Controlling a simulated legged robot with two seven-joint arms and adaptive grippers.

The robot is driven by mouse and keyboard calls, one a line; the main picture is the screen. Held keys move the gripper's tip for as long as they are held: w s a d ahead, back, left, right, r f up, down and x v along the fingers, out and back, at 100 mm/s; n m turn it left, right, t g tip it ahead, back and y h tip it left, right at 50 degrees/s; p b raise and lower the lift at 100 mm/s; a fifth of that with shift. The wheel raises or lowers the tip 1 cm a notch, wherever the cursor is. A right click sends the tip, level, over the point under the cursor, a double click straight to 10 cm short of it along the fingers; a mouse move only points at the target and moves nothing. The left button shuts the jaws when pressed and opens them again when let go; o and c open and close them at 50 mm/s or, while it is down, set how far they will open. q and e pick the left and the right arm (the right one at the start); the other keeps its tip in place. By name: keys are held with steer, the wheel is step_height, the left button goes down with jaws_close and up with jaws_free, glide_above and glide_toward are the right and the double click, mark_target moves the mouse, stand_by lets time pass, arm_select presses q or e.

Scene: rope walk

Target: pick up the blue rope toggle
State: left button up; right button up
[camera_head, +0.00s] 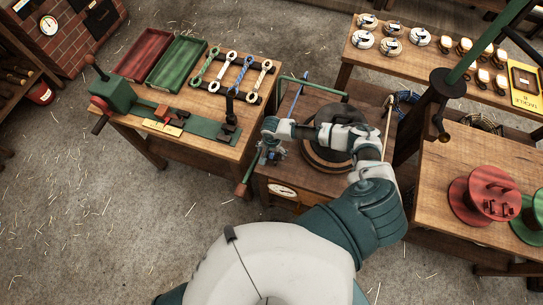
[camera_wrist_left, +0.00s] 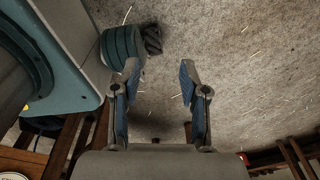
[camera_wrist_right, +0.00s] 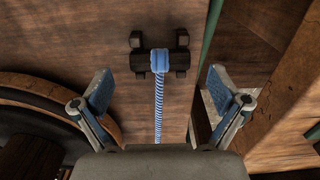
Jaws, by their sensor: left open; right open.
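The blue rope toggle (camera_wrist_right: 159,100) shows in the right wrist view as a twisted blue cord with a pale blue loop at its far end. The loop sits on a dark bracket (camera_wrist_right: 139,61) on the wooden top. Its near end is hidden behind my gripper's palm. A blue length (camera_head: 299,92), seemingly the same piece, shows beyond my right arm in the head view. My right gripper (camera_wrist_right: 160,85) is open, one finger on either side of the cord, apart from it. My left gripper (camera_wrist_left: 157,70) is open and empty above the floor, outside the head view.
A dark round drum (camera_head: 318,153) stands close to my right gripper. A green bar (camera_head: 325,91) crosses behind it. The left bench holds a rack of looped pieces, one blue (camera_head: 240,75), and red (camera_head: 146,53) and green trays. A red spool (camera_head: 480,196) stands at right.

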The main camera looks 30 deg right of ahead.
step_height(320, 180, down, 2)
steer(key=shift+f, duration=0.1)
steer(key=shift+c, duration=0.8)
steer(key=c, duration=0.9)
arm_select(q)
steer(key=shift+s+f, duration=0.15)
steer(key=shift+s, duration=0.35)
arm_select(e)
steer(key=shift+r, duration=0.2)
